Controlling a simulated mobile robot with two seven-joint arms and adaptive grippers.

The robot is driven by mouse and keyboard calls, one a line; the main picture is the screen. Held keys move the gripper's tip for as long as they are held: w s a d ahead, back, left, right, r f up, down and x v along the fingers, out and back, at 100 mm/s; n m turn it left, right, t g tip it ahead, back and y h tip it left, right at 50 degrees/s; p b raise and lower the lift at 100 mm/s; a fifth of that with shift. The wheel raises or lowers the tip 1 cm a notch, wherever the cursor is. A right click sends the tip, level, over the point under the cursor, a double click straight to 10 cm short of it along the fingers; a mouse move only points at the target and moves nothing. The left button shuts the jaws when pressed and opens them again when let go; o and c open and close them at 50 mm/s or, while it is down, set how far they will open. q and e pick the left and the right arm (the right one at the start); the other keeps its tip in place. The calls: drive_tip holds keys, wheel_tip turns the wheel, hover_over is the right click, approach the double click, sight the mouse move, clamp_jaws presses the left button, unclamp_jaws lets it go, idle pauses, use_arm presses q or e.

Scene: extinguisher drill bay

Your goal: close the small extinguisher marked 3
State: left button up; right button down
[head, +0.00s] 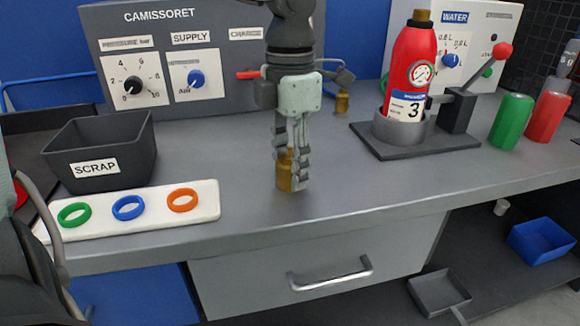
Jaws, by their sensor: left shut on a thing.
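The red extinguisher (412,60) marked 3 stands upright in a grey holder (402,128) on a dark base plate at the right of the bench. Its brass neck (422,15) shows at the top, near the picture's upper edge. My left gripper (292,165) points down over the middle of the bench, left of the extinguisher and apart from it. It is shut on a brass piece (285,180), partly hidden by the fingers. I cannot tell whether the piece touches the bench. My right gripper is not in view.
A red-knobbed lever (500,52) stands right of the holder, with green (511,121) and red (547,117) cylinders beyond. A SCRAP bin (105,150) and a white tray (205,200) with coloured rings are at left. A brass fitting (342,103) is behind my gripper. The bench's front middle is clear.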

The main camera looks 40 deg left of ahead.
sight(290, 161)
use_arm(q)
drive_tip(key=shift+c, duration=0.4)
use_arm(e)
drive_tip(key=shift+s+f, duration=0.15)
use_arm(q)
drive_tip(key=shift+r, duration=0.15)
